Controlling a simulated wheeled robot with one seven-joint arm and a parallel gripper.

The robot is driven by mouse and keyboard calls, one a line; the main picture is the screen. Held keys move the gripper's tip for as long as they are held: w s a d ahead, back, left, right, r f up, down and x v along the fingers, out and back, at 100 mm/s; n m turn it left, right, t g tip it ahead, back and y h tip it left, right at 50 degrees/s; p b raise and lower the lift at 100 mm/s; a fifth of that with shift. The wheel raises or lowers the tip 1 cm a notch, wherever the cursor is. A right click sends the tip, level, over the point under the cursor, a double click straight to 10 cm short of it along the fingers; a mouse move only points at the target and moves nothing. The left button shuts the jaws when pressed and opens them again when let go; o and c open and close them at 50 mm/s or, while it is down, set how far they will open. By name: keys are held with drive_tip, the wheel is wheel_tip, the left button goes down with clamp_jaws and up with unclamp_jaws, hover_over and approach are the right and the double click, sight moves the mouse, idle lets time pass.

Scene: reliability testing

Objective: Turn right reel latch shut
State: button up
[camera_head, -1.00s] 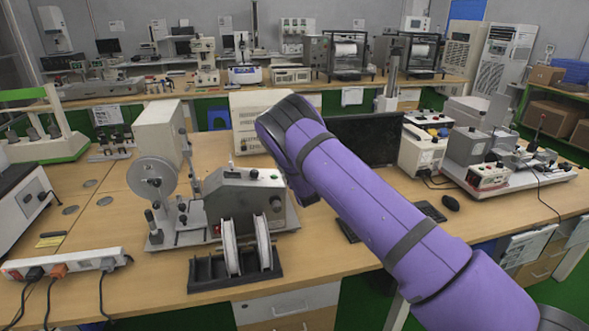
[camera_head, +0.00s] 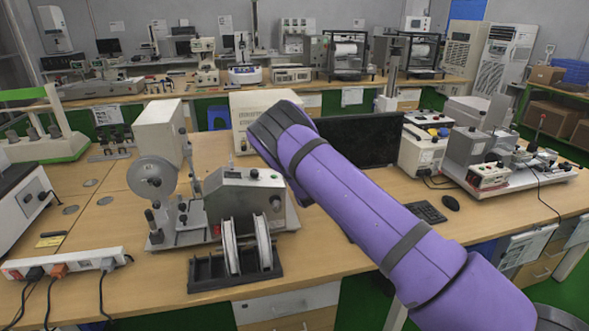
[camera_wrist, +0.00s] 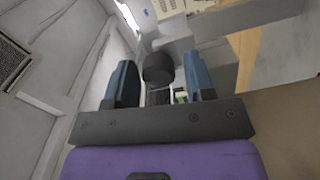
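A grey tester (camera_head: 245,195) with a large grey reel disc (camera_head: 153,178) on its left stands on the wooden bench in the head view. In the wrist view, my gripper (camera_wrist: 160,82) is open, with one blue finger on each side of a dark round knob (camera_wrist: 158,68). The knob lies between or just beyond the fingertips; I cannot tell whether they touch it. I cannot tell for sure that it is the right reel latch, nor its turn. My gripper is hidden in the head view behind my purple arm.
A black rack (camera_head: 205,277) with two white reels stands at the bench's front edge. A cream box (camera_head: 160,130) is behind the disc. A dark monitor (camera_head: 365,140) and a keyboard (camera_head: 430,212) lie right, near my arm. A power strip (camera_head: 60,264) is at left.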

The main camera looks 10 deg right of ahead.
drive_tip(key=shift+o, duration=0.3)
drive_tip(key=s, duration=1)
drive_tip(key=shift+s, duration=0.4)
drive_tip(key=s+d+r+m+g+h, duration=0.25)
drive_tip(key=d+r+m+g, duration=0.2)
drive_tip(key=r+m, duration=0.6)
drive_tip(key=s+d+r+m+g+y, duration=0.2)
drive_tip(key=s+r+g, duration=0.1)
drive_tip(key=s+r, duration=1.1)
drive_tip(key=s+r+m+g, duration=0.1)
drive_tip(key=s+r, duration=0.2)
drive_tip(key=s, duration=0.8)
drive_tip(key=s+r+m+g, duration=0.1)
drive_tip(key=s+r+g, duration=0.1)
drive_tip(key=s, duration=1)
drive_tip(key=s+r+m+g, duration=0.1)
drive_tip(key=s+r, duration=0.4)
drive_tip(key=s, duration=0.7)
drive_tip(key=shift+d+g, duration=0.35)
drive_tip(key=shift+g, duration=0.3)
